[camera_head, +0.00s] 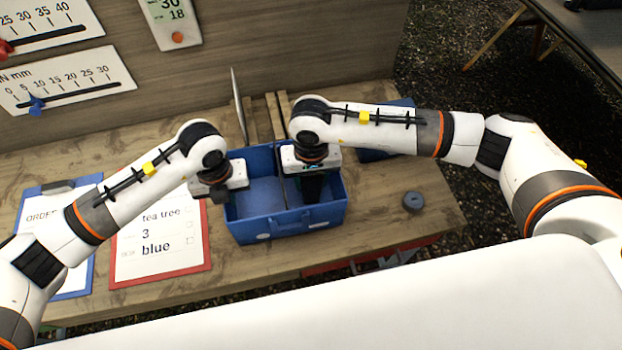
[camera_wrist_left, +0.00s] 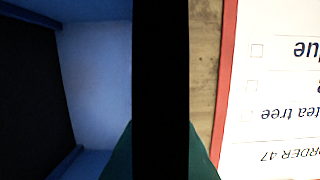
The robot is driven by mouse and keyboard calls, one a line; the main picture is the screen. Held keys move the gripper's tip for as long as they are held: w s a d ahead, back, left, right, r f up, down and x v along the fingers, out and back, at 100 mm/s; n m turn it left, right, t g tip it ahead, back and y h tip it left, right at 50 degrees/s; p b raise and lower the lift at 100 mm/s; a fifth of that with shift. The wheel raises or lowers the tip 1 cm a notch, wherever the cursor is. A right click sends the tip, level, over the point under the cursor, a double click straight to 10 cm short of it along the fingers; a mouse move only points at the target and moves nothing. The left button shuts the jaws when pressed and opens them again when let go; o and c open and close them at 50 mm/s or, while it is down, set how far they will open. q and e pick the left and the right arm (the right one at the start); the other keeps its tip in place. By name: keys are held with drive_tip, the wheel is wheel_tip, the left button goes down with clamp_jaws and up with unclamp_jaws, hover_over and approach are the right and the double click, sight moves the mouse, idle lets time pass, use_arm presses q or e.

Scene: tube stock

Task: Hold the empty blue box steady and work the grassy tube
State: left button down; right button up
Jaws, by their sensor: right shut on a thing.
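The blue box (camera_head: 248,229) stands on the wooden bench, with a divider across it; its left part shows an empty pale blue floor. In the left wrist view its interior (camera_wrist_left: 95,85) shows at left. My left gripper (camera_head: 226,196) is at the box's left wall, pointing down; a dark band hides whether its jaws press on the wall. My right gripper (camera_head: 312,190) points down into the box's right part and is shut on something. The held thing is hidden by the fingers and wrist; I take it for the grassy tube but cannot make it out.
A red-framed order card (camera_head: 205,245) and a blue clipboard (camera_head: 85,275) lie left of the box. A small dark round piece (camera_head: 413,201) lies to the right. Another blue container (camera_head: 372,155) is partly hidden behind my right arm. Wooden slats (camera_head: 262,120) stand behind the box.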

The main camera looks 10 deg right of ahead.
wheel_tip(320, 180, up, 10)
drive_tip(key=shift+r, duration=0.1)
use_arm(q)
drive_tip(key=c, duration=1.5)
unclamp_jaws()
drive_tip(key=shift+c, duration=0.2)
wheel_tip(320, 180, up, 12)
